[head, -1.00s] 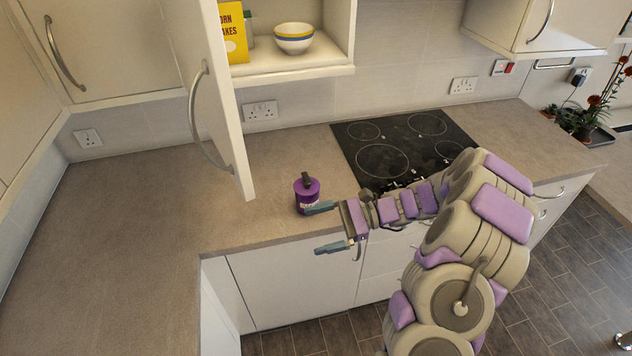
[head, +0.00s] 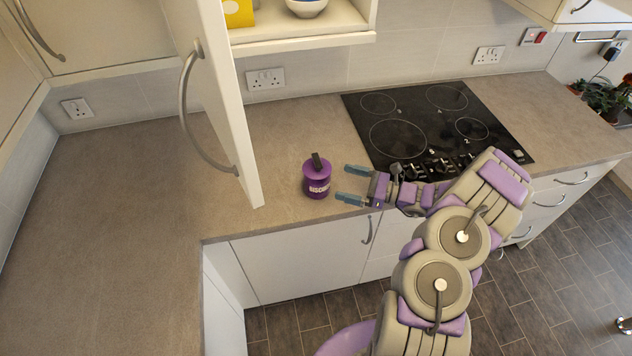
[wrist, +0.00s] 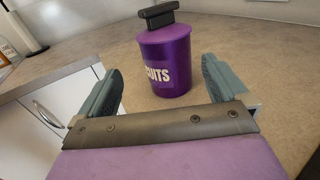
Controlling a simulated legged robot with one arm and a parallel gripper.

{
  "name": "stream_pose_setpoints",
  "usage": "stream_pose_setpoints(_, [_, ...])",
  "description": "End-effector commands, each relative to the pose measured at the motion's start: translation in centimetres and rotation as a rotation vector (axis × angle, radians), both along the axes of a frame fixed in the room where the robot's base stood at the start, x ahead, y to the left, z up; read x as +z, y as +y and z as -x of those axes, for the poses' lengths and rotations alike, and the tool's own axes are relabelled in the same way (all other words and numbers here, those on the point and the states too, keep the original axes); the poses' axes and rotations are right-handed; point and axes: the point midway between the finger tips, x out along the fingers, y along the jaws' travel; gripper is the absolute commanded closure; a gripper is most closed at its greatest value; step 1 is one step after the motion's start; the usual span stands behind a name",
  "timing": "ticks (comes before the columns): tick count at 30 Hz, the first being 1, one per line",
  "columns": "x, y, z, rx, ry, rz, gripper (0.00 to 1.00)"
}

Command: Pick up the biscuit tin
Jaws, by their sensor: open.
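The biscuit tin (head: 316,182) is a purple cylinder with a dark handle on its lid and white lettering. It stands upright on the worktop near the front edge, left of the hob. My gripper (head: 352,184) is open just to the right of the tin, its fingers pointing at it and apart from it. In the wrist view the tin (wrist: 165,60) stands ahead, beyond the fingertips and between their lines, a little right of the middle. The open gripper (wrist: 160,85) has nothing between its fingers.
An open cabinet door (head: 215,100) hangs above and left of the tin. A shelf (head: 305,40) holds a bowl (head: 306,7) and a yellow box (head: 238,13). The black hob (head: 430,125) lies to the right. The worktop (head: 120,220) at left is clear.

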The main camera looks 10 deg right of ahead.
Motion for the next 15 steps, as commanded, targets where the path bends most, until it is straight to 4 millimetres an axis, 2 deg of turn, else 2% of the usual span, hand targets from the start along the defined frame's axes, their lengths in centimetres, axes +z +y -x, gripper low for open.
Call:
stream_pose_setpoints(6, [-0.2,2.8,-2.0,0.001,0.0,-0.002,0.0])
stream_pose_setpoints(15, [-0.1,4.8,-3.2,-0.001,-0.001,-0.001,0.0])
